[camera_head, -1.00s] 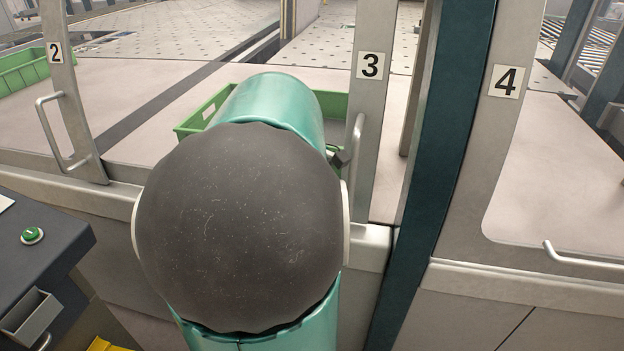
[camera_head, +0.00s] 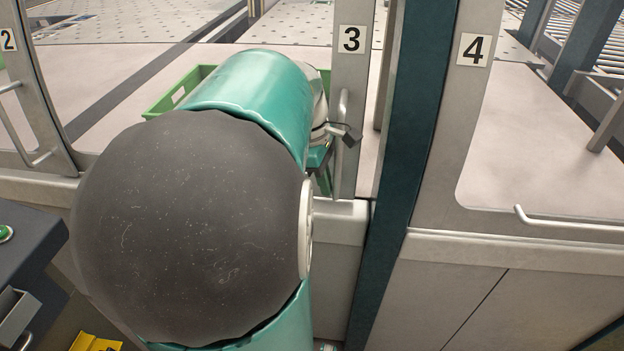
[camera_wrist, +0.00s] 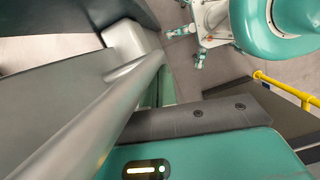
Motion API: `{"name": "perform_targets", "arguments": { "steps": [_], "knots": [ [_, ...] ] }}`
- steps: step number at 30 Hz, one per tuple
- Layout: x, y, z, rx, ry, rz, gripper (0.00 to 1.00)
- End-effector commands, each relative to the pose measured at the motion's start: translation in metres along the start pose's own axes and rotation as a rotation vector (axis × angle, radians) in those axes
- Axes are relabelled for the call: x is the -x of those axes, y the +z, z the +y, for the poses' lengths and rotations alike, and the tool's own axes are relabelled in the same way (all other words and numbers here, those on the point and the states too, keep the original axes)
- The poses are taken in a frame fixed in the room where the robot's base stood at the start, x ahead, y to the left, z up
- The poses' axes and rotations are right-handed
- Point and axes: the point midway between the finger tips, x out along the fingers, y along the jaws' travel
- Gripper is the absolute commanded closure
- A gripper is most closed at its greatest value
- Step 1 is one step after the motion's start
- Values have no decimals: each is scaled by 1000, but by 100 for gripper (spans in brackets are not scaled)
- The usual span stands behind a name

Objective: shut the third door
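The third door's grey post (camera_head: 349,90) carries the "3" label and a vertical silver handle (camera_head: 341,108). A gap shows between this post and the teal column to its right. My gripper (camera_head: 332,150) is at the lower part of the handle, partly hidden behind my own arm. Its dark fingers look spread apart, and one overlaps the handle in the picture. In the wrist view the handle (camera_wrist: 105,115) runs as a large diagonal bar beside a dark finger (camera_wrist: 195,120). I cannot tell whether they touch.
A teal column (camera_head: 415,130) stands right of the third door, with the fourth door's post (camera_head: 465,110) and handle (camera_head: 565,225) beyond. Door two's post (camera_head: 30,90) is at the left. A green bin (camera_head: 165,98) sits behind my arm. A dark console (camera_head: 30,240) is at lower left.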

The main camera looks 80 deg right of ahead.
Motion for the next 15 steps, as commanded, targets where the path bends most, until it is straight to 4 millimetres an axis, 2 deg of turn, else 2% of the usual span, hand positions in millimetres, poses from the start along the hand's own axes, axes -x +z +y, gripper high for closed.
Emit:
{"name": "perform_targets", "arguments": {
  "steps": [1,6,15],
  "knots": [
    [-2,10,2,-5,-1,-3,100],
    [-8,32,6,-2,-1,-2,100],
    [-10,40,7,-4,-2,-4,100]
  ]
}}
